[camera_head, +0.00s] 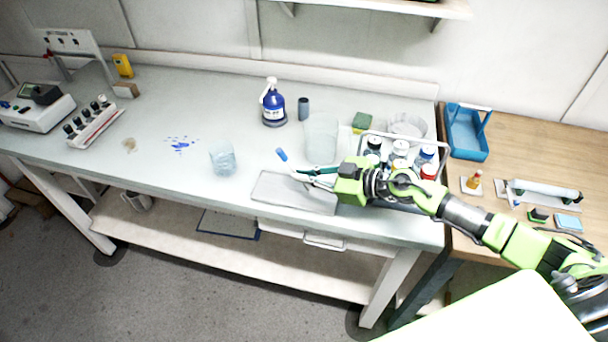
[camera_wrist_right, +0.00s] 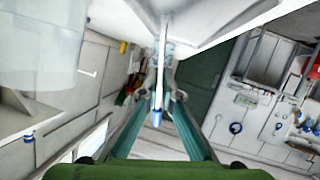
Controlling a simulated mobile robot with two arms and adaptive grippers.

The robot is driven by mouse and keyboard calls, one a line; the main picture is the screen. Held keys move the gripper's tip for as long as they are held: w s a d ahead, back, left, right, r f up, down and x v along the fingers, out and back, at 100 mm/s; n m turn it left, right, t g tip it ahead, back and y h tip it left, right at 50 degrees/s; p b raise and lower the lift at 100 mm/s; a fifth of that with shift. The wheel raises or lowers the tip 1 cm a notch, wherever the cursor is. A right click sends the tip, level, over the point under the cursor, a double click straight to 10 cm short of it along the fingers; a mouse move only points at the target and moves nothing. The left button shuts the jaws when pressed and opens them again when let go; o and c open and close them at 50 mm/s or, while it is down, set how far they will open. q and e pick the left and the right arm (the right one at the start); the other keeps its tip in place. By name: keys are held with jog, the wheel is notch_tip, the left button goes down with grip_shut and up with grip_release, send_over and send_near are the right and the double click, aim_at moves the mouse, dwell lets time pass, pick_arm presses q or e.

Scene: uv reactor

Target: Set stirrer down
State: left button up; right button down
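My right gripper (camera_head: 296,173) reaches in from the right over the near part of the bench, above a flat grey tray (camera_head: 290,193). It is closed around the stirrer, a thin pale rod with a blue end (camera_head: 282,155), which sticks out from the fingertips. In the right wrist view the stirrer (camera_wrist_right: 161,70) runs between the two teal fingers (camera_wrist_right: 160,88), its blue end towards me. A clear beaker (camera_head: 322,138) stands just behind the gripper. The gap between stirrer and tray is hard to judge. My left gripper is out of view.
A beaker with liquid (camera_head: 222,158) stands left of the tray, near blue spots (camera_head: 180,144). A blue bottle (camera_head: 273,106) and a dark cylinder (camera_head: 303,108) stand behind. A rack of bottles (camera_head: 398,150) is by my wrist. The bench's left middle is mostly clear.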

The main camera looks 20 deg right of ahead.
jog(key=shift+f, duration=0.15)
jog(key=c, duration=2.3)
grip_release()
jog(key=shift+r, duration=0.2)
jog(key=shift+s+d, duration=0.2)
jog(key=shift+d, duration=0.05)
jog(key=shift+b+v, duration=1.6)
jog(key=shift+v, duration=4.1)
